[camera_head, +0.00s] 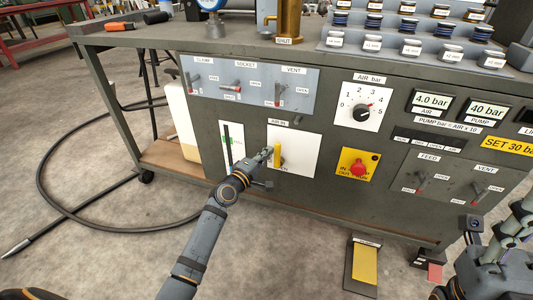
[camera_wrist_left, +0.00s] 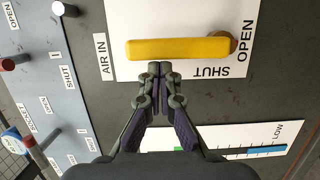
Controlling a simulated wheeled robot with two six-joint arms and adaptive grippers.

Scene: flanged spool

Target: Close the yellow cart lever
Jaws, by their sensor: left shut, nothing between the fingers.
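The yellow lever (camera_head: 278,155) stands upright on the white AIR IN plate (camera_head: 306,145) on the cart's front panel. In the left wrist view the yellow lever (camera_wrist_left: 180,48) lies across the picture, its brown pivot (camera_wrist_left: 233,43) at the right beside the OPEN label. The SHUT label (camera_wrist_left: 212,72) is printed beside the lever. My left gripper (camera_head: 267,152) is shut and empty, at the left side of the lever. In the wrist view its fingertips (camera_wrist_left: 160,70) are close to the lever's edge; I cannot tell whether they touch. My right gripper (camera_head: 522,215) is partly cut off at the right edge.
Small red-tipped levers (camera_head: 237,84) sit on the panel above. A red knob (camera_head: 358,168) on a yellow plate and a black dial (camera_head: 362,113) lie to the right. A level gauge (camera_head: 231,148) is left of the white plate. A yellow pedal (camera_head: 364,265) is on the floor.

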